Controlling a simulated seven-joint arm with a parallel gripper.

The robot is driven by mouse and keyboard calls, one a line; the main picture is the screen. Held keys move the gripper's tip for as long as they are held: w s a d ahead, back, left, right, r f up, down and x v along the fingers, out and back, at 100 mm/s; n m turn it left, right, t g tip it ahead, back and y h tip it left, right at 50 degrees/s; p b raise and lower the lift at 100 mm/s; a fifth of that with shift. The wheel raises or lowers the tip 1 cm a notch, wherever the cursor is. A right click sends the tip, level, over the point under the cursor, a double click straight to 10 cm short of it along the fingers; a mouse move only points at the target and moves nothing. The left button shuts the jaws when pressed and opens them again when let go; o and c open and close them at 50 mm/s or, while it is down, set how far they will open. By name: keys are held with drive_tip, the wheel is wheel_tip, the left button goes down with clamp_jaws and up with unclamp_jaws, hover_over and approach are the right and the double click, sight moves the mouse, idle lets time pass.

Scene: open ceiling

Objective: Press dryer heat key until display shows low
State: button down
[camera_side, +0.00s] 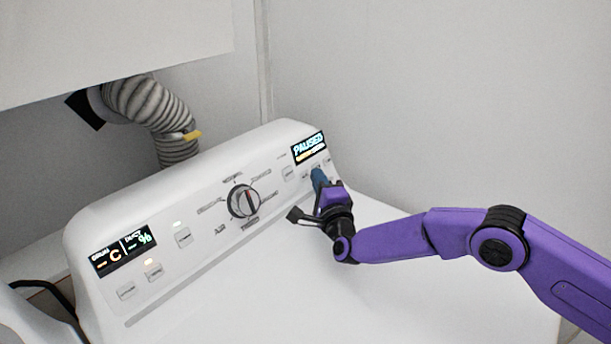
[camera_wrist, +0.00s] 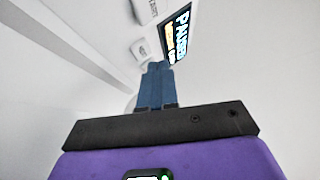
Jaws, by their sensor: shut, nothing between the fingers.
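The white dryer's sloped control panel (camera_side: 210,240) runs across the side view. A display (camera_side: 309,147) at its right end reads PAUSED, with a smaller orange line below that I cannot read. The same display (camera_wrist: 175,33) shows in the wrist view. My gripper (camera_side: 317,173) is shut and empty, its blue fingers at the small keys just below that display. In the wrist view the fingertips (camera_wrist: 158,66) hide what lies under them, so I cannot tell whether they touch a key. Key labels are too small to read.
A round dial (camera_side: 244,201) sits mid-panel. A second display (camera_side: 123,250) at the left shows C and % signs, with several keys (camera_side: 153,271) beside it, some lit. A grey ribbed hose (camera_side: 160,112) stands behind. The dryer top (camera_side: 270,300) is clear.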

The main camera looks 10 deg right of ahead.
drive_tip(key=shift+w+a, duration=0.1)
drive_tip(key=shift+a, duration=0.05)
drive_tip(key=shift+w+a+f, duration=0.15)
drive_tip(key=shift+w, duration=0.05)
drive_tip(key=shift+w+a+f, duration=0.15)
drive_tip(key=shift+w+a, duration=0.1)
drive_tip(key=shift+a, duration=0.05)
idle(1.0)
drive_tip(key=shift+s+d, duration=0.1)
drive_tip(key=shift+s+d+r, duration=0.3)
drive_tip(key=shift+s+d, duration=0.15)
idle(0.5)
drive_tip(key=shift+s+d+r, duration=0.45)
drive_tip(key=shift+s+d, duration=0.4)
drive_tip(key=shift+s+d+r, duration=0.4)
drive_tip(key=shift+s+d, duration=0.4)
drive_tip(key=shift+s, duration=0.05)
drive_tip(key=shift+d, duration=0.1)
idle(2.5)
